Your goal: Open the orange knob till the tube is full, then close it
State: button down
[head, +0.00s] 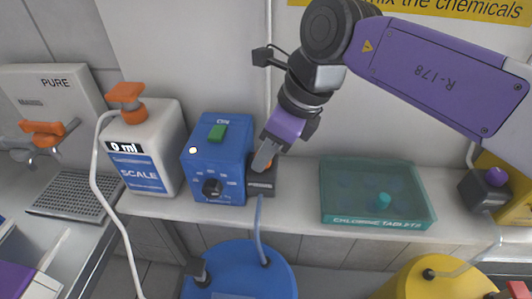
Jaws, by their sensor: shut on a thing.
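My gripper (266,157) is at the right side of the blue box, shut on a small orange knob (254,163) atop a black block (262,181). The fingers hide most of this knob. A bluish tube (260,225) runs from the black block down to the blue barrel (240,276). Other orange knobs show at left: one on the white SCALE container (152,145), which reads 0 ml, and a tap-like orange knob (46,130) on the PURE panel (55,92). I cannot tell how full the tube is.
The blue box (217,160) has a green ON switch (217,132) and a black dial. A teal CHLORINE TABLETS tray (350,219) lies right of my gripper. A purple knob (495,176) and yellow barrel (400,291) stand far right. A white hose (101,190) hangs at left.

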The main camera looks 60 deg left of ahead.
jog(key=shift+d+m+t+y+b, duration=0.15)
jog(key=shift+m+t+b, duration=0.2)
jog(key=shift+m+b, duration=0.45)
jog(key=shift+a+m+t+y+b, duration=0.15)
jog(key=shift+m+t+b, duration=0.25)
jog(key=shift+m, duration=0.7)
jog(key=shift+d, duration=0.1)
jog(key=c, duration=1.1)
grip_release()
jog(key=shift+o, duration=0.2)
jog(key=shift+s, duration=0.1)
jog(key=shift+s, duration=0.1)
